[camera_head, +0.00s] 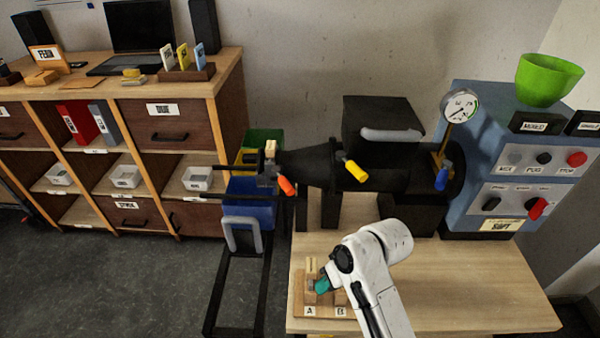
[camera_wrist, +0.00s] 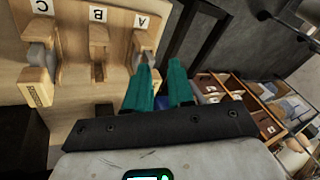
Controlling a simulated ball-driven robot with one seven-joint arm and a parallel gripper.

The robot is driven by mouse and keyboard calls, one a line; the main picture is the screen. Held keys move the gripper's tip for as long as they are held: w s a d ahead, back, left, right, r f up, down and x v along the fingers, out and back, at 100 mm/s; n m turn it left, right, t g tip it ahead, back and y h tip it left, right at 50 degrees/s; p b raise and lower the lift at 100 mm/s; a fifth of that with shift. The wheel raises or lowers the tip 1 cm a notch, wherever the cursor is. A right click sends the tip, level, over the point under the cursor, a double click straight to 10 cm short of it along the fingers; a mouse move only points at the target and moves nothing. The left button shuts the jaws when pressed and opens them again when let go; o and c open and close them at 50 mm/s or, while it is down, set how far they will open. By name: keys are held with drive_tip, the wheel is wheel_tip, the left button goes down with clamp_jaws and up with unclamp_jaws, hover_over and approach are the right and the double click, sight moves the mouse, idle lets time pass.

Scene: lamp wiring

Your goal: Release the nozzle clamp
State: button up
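No label in view reads "nozzle clamp". The black machine (camera_head: 318,165) tapers to a nozzle end at its left, where an orange-handled lever (camera_head: 286,186) hangs beside a pale block (camera_head: 270,148). A yellow-handled lever (camera_head: 356,171) sits farther right on the barrel and a blue-handled one (camera_head: 441,178) at the right end. My gripper (camera_head: 322,285) is low over the table, beside slot A of a wooden rack, well away from the levers. In the wrist view its teal fingers (camera_wrist: 162,72) stand apart with nothing seen between them. No lever shows in the wrist view.
The wooden rack (camera_wrist: 66,20) has slots lettered A, B and C. A blue bin (camera_head: 250,203) and a black frame (camera_head: 236,285) stand left of the table (camera_head: 470,290). A blue control panel (camera_head: 500,150) with a gauge (camera_head: 460,106) stands right. The table's right part is clear.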

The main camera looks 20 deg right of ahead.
drive_tip(key=shift+n+t+y, duration=0.4)
drive_tip(key=shift+y, duration=0.1)
drive_tip(key=w+r, duration=0.3)
drive_tip(key=w+d+r, duration=0.1)
drive_tip(key=w+r, duration=0.1)
drive_tip(key=w, duration=0.2)
drive_tip(key=w+r+p, duration=0.1)
drive_tip(key=w+r, duration=0.2)
drive_tip(key=w, duration=0.1)
drive_tip(key=shift+w+d+r, duration=0.15)
drive_tip(key=shift+d+r, duration=0.1)
drive_tip(key=shift+r, duration=0.1)
clamp_jaws()
drive_tip(key=w+d+r+p, duration=0.1)
drive_tip(key=w+d+r, duration=0.4)
drive_tip(key=w+r, duration=0.4)
wheel_tip(320, 180, up, 3)
drive_tip(key=shift+w+d+f, duration=0.1)
drive_tip(key=shift+w+d, duration=0.05)
drive_tip(key=shift+d, duration=0.15)
